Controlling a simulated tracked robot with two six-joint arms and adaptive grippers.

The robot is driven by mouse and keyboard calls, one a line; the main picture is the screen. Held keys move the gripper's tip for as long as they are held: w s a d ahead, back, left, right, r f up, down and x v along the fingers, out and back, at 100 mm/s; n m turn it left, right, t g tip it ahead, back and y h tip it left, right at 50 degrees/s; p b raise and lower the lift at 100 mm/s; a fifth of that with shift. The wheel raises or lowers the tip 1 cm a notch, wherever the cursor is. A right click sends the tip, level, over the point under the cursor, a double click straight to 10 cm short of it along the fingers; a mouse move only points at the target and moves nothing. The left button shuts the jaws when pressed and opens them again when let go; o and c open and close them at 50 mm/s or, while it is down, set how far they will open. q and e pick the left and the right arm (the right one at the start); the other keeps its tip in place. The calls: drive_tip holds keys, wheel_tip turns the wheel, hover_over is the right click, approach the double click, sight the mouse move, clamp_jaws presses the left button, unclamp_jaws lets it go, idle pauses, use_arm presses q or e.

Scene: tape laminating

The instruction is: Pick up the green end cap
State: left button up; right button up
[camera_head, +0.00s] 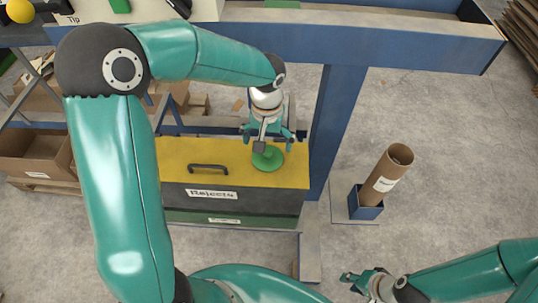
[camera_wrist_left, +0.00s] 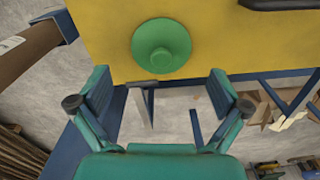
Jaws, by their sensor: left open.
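The green end cap (camera_head: 268,158) is a round disc with a raised middle. It lies on the yellow lid of the rejects box, near the lid's right end. It also shows in the left wrist view (camera_wrist_left: 161,46), whole and unobstructed. My left gripper (camera_head: 267,140) is over the cap in the head view, pointing down. In the left wrist view its fingers (camera_wrist_left: 158,104) are spread wide and empty, and the cap appears beyond them. My right gripper (camera_head: 366,280) is low in the head view, far from the cap. Whether its fingers are apart is unclear.
The yellow lid (camera_head: 235,176) has a dark handle (camera_head: 208,168) left of the cap. A blue post and beam (camera_head: 339,120) stand right of and behind the box. A cardboard tube (camera_head: 389,172) leans in a blue holder (camera_head: 366,208). A cardboard box (camera_head: 35,155) sits at left.

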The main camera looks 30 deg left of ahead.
sight(267, 152)
use_arm(q)
drive_tip(key=shift+f, duration=0.8)
drive_tip(key=f, duration=0.1)
drive_tip(key=f+p, duration=0.1)
drive_tip(key=f, duration=0.2)
drive_tip(key=shift+w+a+f+p, duration=0.25)
drive_tip(key=shift+w+p, duration=0.05)
drive_tip(key=shift+f, duration=0.45)
drive_tip(key=c, duration=0.7)
drive_tip(key=shift+s+d, duration=0.1)
drive_tip(key=shift+s, duration=0.05)
drive_tip(key=c, duration=0.3)
drive_tip(key=shift+f, duration=0.1)
drive_tip(key=shift+c, duration=0.2)
